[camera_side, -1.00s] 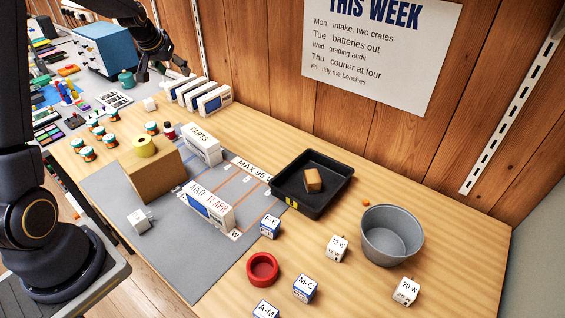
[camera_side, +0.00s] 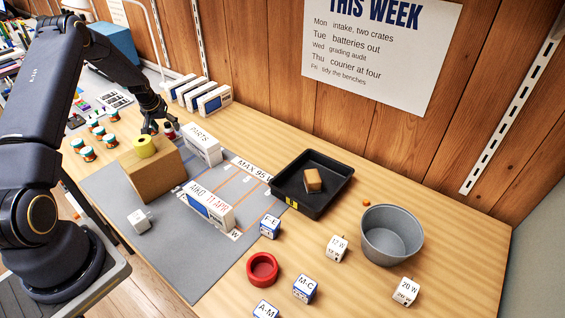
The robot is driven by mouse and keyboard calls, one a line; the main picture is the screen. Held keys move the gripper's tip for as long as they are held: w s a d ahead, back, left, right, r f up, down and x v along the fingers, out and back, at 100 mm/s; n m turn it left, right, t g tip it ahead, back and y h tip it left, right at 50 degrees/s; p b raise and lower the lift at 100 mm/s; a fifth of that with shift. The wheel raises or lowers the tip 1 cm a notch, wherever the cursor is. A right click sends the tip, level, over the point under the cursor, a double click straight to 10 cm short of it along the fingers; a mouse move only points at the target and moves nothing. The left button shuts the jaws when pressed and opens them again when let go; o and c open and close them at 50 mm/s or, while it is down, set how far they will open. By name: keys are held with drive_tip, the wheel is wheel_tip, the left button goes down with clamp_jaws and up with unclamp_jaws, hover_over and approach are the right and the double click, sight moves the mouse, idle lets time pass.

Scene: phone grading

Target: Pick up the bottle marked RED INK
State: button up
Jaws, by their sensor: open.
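A small dark red bottle with a white band (camera_side: 169,130) stands behind the cardboard box, left of the white PARTS box. Its label is too small to read, so I cannot tell whether it says RED INK. My gripper (camera_side: 155,128) is open and low, just left of the bottle in the picture. It partly covers the spot beside the bottle. I cannot tell whether a finger touches the bottle.
The white PARTS box (camera_side: 203,146) is close on the right. Several small jars (camera_side: 88,153) stand to the left. White boxes (camera_side: 198,94) line the wall.

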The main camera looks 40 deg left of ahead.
sight(167, 128)
drive_tip(key=x, duration=0.5)
drive_tip(key=shift+a+f, duration=0.1)
drive_tip(key=shift+a, duration=0.1)
drive_tip(key=shift+c, duration=0.3)
drive_tip(key=c, duration=1.2)
